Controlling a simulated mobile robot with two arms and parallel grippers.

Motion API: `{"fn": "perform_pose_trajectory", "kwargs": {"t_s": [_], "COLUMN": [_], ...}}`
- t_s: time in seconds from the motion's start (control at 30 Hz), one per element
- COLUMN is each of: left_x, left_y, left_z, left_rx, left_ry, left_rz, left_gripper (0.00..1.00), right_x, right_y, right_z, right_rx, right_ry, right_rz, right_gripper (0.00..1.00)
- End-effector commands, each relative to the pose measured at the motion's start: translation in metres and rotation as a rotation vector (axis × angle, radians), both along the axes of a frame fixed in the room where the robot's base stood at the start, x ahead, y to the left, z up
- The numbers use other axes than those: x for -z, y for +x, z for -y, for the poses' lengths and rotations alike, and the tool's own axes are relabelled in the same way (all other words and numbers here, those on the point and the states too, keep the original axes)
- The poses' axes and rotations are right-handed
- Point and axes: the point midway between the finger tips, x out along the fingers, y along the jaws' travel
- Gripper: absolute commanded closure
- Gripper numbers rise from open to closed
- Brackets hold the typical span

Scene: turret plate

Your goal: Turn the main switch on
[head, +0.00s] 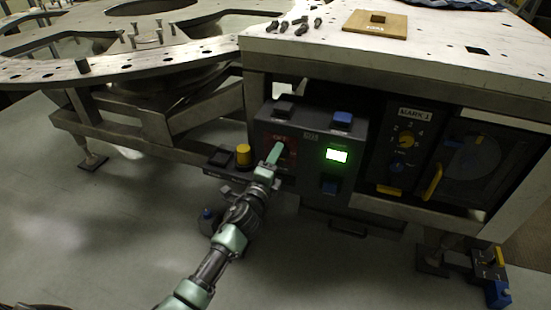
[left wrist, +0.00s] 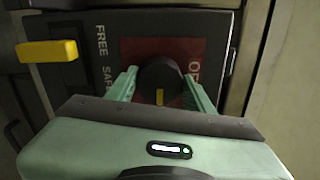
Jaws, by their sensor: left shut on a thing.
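The main switch is a round dark knob (left wrist: 160,76) on a red plate (left wrist: 128,52) with light lettering that starts "OF". A yellow mark on the knob points to the bottom of the left wrist view, not towards that lettering. My left gripper (left wrist: 160,88) has one green finger on each side of the knob and is shut on it. In the head view my left gripper (head: 276,153) is at the red plate (head: 290,150) on the dark control box (head: 262,128) and hides the knob. My right gripper is not in view.
A green lit display (head: 336,156) and a blue button (head: 342,119) are right of the switch. A yellow knob (head: 243,154) is left of it; a yellow piece (left wrist: 48,51) shows in the left wrist view. The "MARK 1" panel (head: 415,114) is further right. The metal table (head: 440,54) overhangs above.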

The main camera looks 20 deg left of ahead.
Motion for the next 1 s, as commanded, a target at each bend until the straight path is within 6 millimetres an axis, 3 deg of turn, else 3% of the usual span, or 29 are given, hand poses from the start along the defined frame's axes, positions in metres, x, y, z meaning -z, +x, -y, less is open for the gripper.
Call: {"fn": "perform_pose_trajectory", "kwargs": {"t_s": [0.27,0.3,0.37,0.73,0.8,1.0], "left_x": [0.002,0.002,0.001,0.0,0.001,0.001], "left_y": [0.0,0.0,0.0,-0.005,-0.014,-0.049], "left_z": [0.0,0.0,0.0,0.0,-0.001,-0.002], "left_rx": [0.001,0.001,0.001,0.001,0.0,0.0], "left_ry": [0.006,0.006,0.005,0.002,0.002,0.003], "left_rz": [-0.002,-0.002,-0.002,-0.001,-0.003,-0.003], "left_gripper": [0.89,0.37,0.26,0.26,0.26,0.26], "right_x": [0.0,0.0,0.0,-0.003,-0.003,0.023], "right_y": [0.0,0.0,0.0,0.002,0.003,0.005], "right_z": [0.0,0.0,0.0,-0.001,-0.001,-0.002], "right_rx": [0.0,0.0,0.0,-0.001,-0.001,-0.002], "right_ry": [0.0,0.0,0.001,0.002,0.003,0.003], "right_rz": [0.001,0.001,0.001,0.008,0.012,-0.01], "right_gripper": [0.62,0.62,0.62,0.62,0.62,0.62]}}
